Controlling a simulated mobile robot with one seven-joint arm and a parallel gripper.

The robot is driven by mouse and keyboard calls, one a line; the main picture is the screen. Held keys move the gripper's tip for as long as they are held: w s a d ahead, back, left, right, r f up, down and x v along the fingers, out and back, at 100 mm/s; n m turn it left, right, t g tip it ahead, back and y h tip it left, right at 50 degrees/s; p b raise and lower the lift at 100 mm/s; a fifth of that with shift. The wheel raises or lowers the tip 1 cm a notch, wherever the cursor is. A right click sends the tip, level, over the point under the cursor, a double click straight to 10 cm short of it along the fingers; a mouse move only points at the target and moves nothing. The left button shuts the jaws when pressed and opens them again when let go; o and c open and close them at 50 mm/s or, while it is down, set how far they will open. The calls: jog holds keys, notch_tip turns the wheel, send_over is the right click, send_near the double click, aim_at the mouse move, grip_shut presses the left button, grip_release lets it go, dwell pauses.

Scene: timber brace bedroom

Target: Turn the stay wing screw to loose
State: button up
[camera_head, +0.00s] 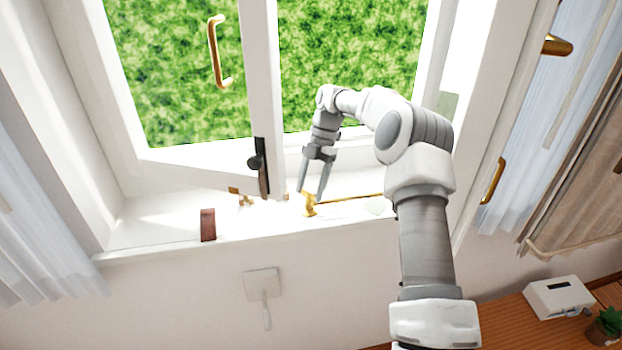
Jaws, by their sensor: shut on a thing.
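The brass wing screw (310,205) sits on the white window sill at the near end of a thin brass stay rod (352,198). The rod runs from it to the right along the sill. My gripper (311,196) reaches down from above, with its two grey fingers around the upper part of the wing screw. It is shut on the screw. The fingertips hide part of the screw's top, and I cannot tell its turn angle.
The white window sash (262,60) with a dark latch handle (258,160) stands open left of my gripper. A brown block (208,225) and small brass fittings (243,196) are on the sill (150,232). A white box (558,297) and a plant (605,325) are at lower right.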

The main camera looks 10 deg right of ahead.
jog(key=n+h+p, duration=0.1)
jog(key=n, duration=0.1)
jog(key=n+g+p, duration=0.1)
jog(key=n+p, duration=0.1)
jog(key=n, duration=0.1)
jog(key=shift+w+a+r+n+h, duration=0.1)
jog(key=shift+a+r+n+h, duration=0.05)
jog(key=shift+n+h, duration=0.2)
jog(key=shift+a+n+h+p, duration=0.1)
jog(key=shift+n+h+p, duration=0.75)
jog(key=shift+n, duration=1.2)
jog(key=o, duration=1.4)
jog(key=shift+c, duration=0.2)
